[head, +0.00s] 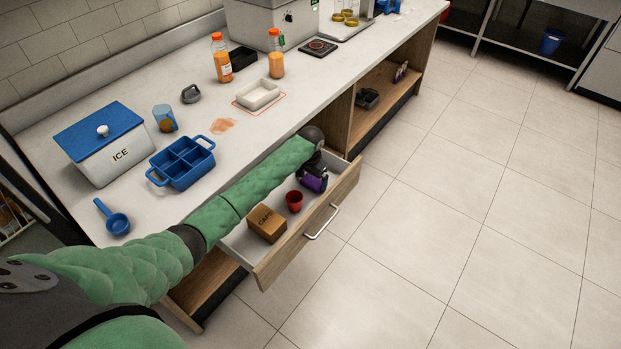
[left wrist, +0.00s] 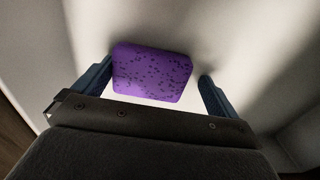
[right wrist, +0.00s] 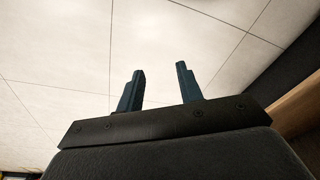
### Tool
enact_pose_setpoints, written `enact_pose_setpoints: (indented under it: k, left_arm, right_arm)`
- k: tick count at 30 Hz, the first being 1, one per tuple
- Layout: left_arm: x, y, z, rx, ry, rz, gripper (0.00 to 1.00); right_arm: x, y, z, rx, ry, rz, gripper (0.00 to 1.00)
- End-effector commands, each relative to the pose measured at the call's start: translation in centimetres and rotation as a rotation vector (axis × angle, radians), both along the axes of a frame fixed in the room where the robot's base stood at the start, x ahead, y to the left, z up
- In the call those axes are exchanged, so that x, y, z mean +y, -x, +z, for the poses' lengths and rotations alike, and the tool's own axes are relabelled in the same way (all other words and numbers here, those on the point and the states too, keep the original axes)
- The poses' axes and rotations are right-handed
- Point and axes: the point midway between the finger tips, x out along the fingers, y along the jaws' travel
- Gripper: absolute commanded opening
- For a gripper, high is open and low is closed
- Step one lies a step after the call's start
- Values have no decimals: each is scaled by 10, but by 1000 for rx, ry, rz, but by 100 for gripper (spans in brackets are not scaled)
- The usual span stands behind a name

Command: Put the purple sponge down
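The purple sponge (head: 313,184) is at the far end of the open drawer (head: 285,262) in the head view, partly covered by my left gripper (head: 312,170). In the left wrist view the speckled sponge (left wrist: 152,74) lies between the spread fingers of my left gripper (left wrist: 158,88). It is close to the left finger, and a gap shows between it and the right finger. The drawer surface around it is pale. My right gripper (right wrist: 160,85) is open and empty, with floor tiles behind it; it does not show in the head view.
The drawer also holds a red cup (head: 295,201) and a brown box (head: 267,224). On the counter above are a blue divided tray (head: 182,163), an ice box (head: 110,150), a white dish (head: 258,94) and juice bottles (head: 221,60). The floor to the right is clear.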

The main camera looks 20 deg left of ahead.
Motion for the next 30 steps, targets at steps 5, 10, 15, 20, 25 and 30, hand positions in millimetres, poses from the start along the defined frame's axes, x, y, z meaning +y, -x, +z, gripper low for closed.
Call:
enact_pose_setpoints:
  k: [5,10,15,20,25,30]
  left_arm:
    - [0,4,-8,7,-4,0,98]
    - [0,4,-9,8,-4,0,98]
    - [1,4,3,8,-4,-1,98]
    - [0,2,33,3,-2,0,98]
    - [0,2,68,2,-3,-1,98]
    - [0,2,98,2,-2,0,98]
  right_arm:
    - [0,1,-3,4,1,0,36]
    - [0,0,-2,1,0,0,36]
    - [0,-2,2,2,0,1,36]
    - [3,-9,29,-5,-3,2,36]
    - [7,-14,54,-6,-8,2,36]
    - [9,-18,76,-7,-12,2,36]
